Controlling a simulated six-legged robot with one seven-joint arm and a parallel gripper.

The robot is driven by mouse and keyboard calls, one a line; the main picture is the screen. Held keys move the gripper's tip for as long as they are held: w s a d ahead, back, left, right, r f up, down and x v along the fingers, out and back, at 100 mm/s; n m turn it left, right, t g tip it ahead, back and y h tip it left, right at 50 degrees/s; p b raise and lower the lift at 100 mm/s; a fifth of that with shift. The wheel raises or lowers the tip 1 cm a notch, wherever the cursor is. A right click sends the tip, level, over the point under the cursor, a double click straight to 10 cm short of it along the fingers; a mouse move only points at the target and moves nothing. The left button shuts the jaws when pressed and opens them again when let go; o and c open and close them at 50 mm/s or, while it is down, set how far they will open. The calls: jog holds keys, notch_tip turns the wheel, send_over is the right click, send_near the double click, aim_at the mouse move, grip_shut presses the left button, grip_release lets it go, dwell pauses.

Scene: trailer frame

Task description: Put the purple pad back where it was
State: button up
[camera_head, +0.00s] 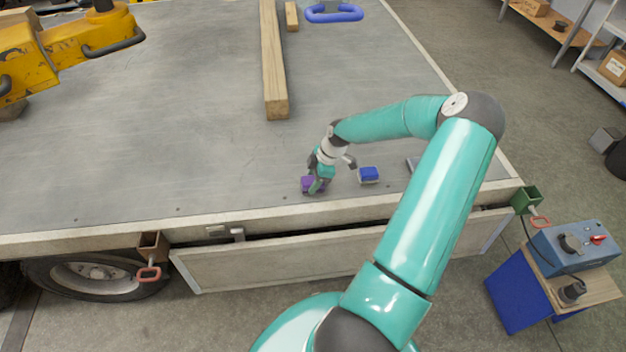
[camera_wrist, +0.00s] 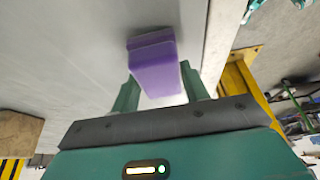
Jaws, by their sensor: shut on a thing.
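The purple pad (camera_head: 307,183) is at my gripper (camera_head: 316,184), low over the grey trailer bed (camera_head: 200,130) and close to its front edge. In the wrist view the purple pad (camera_wrist: 156,72) sits between the two green fingers of my gripper (camera_wrist: 160,90), which is shut on it. The pad's far end points toward the pale bed surface. I cannot tell whether the pad touches the bed.
A blue block (camera_head: 368,174) lies just right of my gripper. A long wooden beam (camera_head: 273,60) lies further back, with a blue handle (camera_head: 334,13) beyond it. A yellow machine part (camera_head: 75,50) is at the upper left. The bed left of my gripper is clear.

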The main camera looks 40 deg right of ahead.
jog(key=o, duration=0.9)
jog(key=shift+f, duration=0.1)
